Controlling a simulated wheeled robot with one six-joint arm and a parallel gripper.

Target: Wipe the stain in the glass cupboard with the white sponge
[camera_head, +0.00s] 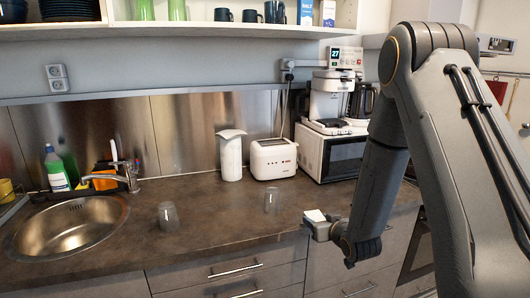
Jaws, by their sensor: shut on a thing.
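The white sponge (315,215) is in my gripper (313,223), which is shut on it just in front of the counter's front edge, to the right of the picture's middle. Part of the sponge is hidden by the jaws. An open cupboard (200,32) runs along the top of the view. Its lower shelf holds green glasses (145,10), dark mugs, dark stacked plates and cartons. Its upper part is cut off by the picture's edge. I see no stain in the visible part. My gripper is well below the cupboard and apart from it.
Two clear glasses (168,215) (271,200) stand on the dark counter (220,215). Behind are a white canister (230,155), a toaster (273,159) and a microwave (331,152) with a coffee maker on top. A sink (68,225) with bottles is at left.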

